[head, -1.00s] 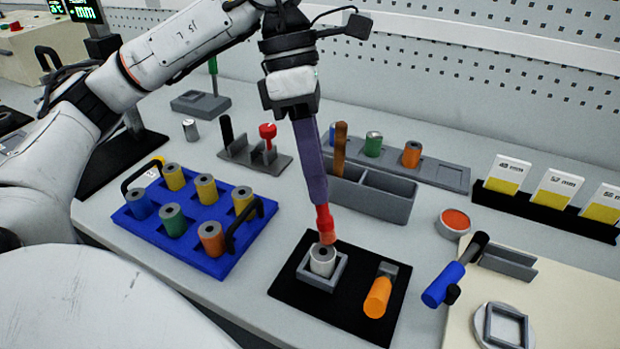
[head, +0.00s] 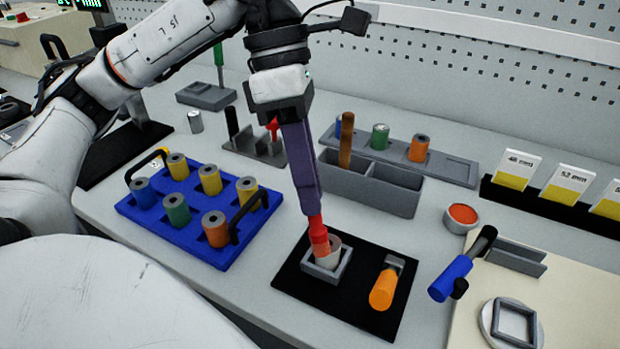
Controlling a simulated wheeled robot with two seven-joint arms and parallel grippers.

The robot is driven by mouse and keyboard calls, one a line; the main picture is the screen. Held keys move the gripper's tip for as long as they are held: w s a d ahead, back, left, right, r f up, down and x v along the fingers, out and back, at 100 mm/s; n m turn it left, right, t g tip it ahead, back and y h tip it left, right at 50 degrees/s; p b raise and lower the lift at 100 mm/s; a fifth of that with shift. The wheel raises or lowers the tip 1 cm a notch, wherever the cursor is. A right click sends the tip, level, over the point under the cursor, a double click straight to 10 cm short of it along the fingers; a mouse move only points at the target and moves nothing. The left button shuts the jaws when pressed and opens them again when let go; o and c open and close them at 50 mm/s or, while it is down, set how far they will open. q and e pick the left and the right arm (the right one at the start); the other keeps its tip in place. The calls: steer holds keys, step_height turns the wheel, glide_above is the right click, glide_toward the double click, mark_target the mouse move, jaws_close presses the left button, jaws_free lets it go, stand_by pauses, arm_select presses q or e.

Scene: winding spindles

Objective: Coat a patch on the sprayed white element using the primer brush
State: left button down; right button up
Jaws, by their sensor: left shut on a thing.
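The white element (head: 334,243) is a short cylinder standing in a square grey holder (head: 327,276) on a black mat. My left gripper (head: 309,200) comes down from above, its long purple fingers shut on the primer brush (head: 317,228). The brush is red with an orange-red tip, slightly tilted. Its tip lies against the left front of the element and hides part of it, and real contact is hard to confirm. The element's visible upper part looks pinkish-brown, its lower part pale. My right gripper is not in view.
An orange-handled tool (head: 384,288) lies on the mat's right. A blue tray (head: 190,238) with several coloured spindles stands left. A grey bin (head: 395,197) is behind, and a cup of orange-red paint (head: 461,216) and a blue tool (head: 450,279) are right.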

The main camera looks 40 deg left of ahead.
arm_select(q)
steer(key=shift+r+p, duration=2.4)
steer(key=shift+r, duration=0.6)
steer(key=shift+r, duration=0.1)
steer(key=shift+r+p, duration=1.25)
steer(key=shift+r, duration=0.25)
steer(key=shift+f, duration=0.1)
steer(key=shift+b+x, duration=1)
steer(key=shift+x, duration=0.05)
steer(key=shift+w+a, duration=0.1)
steer(key=shift+a, duration=0.1)
